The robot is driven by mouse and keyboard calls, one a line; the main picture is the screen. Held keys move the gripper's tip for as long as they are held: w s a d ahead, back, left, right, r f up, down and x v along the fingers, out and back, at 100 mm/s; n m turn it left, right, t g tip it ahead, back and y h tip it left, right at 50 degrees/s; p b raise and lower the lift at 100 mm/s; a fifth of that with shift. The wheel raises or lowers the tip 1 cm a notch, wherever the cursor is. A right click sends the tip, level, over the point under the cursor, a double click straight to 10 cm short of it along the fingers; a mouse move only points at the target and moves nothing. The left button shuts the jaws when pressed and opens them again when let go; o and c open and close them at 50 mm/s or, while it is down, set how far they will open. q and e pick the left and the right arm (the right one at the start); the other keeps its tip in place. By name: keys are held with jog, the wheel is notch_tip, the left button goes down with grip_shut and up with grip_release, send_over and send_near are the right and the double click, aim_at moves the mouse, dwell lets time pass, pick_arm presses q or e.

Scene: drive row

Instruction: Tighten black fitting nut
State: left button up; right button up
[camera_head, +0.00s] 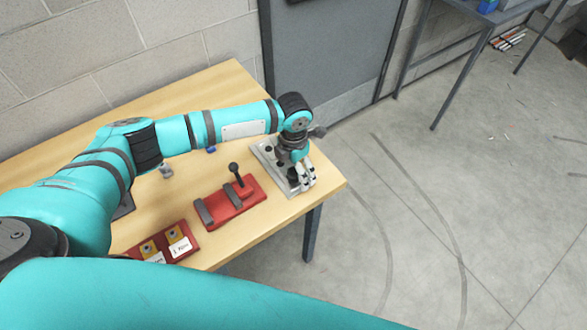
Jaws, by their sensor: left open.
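A grey metal plate fixture (266,152) stands at the right end of the wooden table. My left gripper (304,184) is open and points down over the right side of this plate. Small dark parts show on the plate beside and under the gripper. I cannot tell which of them is the black fitting nut, or whether the fingers touch it. The wrist and fingers hide part of the plate. My right gripper is out of view; only a teal link of that arm crosses the bottom.
On the wooden table (222,88), a red fixture with a black-knobbed lever (232,200) stands left of the plate. A red tray with yellow parts and labels (183,243) is at the front edge. A grey door (330,50) is behind. Open floor (450,200) lies right.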

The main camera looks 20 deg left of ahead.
aim_at(293, 170)
pick_arm(q)
notch_tip(293, 170, up, 7)
jog(key=p, duration=0.6)
jog(key=shift+r, duration=0.1)
dwell(0.3)
dwell(0.3)
